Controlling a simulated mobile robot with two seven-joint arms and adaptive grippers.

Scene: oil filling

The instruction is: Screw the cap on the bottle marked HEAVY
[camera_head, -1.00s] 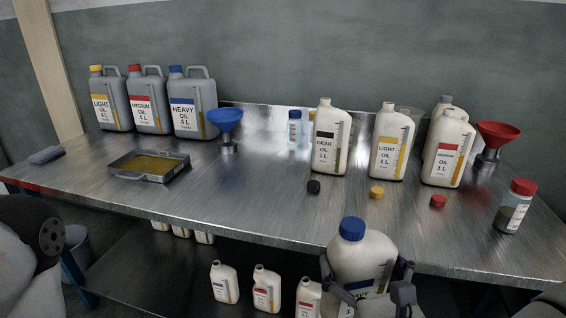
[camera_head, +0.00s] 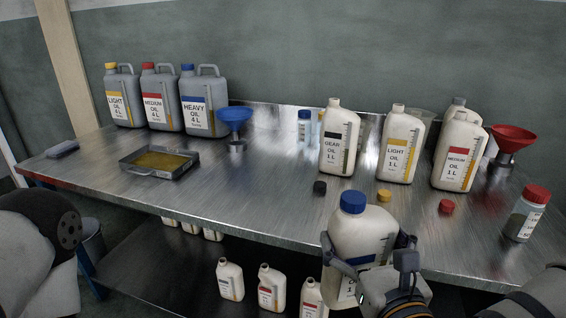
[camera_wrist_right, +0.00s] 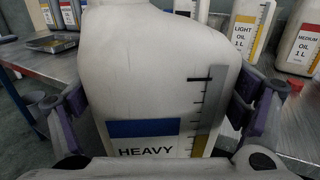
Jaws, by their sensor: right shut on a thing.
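The bottle marked HEAVY (camera_head: 360,236) is a white bottle with a blue band on its label. A blue cap (camera_head: 352,201) sits on its neck; I cannot tell how tightly. My right gripper (camera_head: 362,272) is shut on the bottle's body, with fingers on both sides, in front of the table's front edge. In the right wrist view the bottle (camera_wrist_right: 150,75) fills the middle, with the word HEAVY and a level scale readable; its cap is out of that view. At the left of the head view only part of my left arm shows, not its gripper.
On the metal table (camera_head: 262,185), open white bottles of gear (camera_head: 341,135), light (camera_head: 399,150) and medium oil (camera_head: 457,155) stand behind small loose caps. A red funnel (camera_head: 511,138) and a red-capped jar (camera_head: 526,212) are at right.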

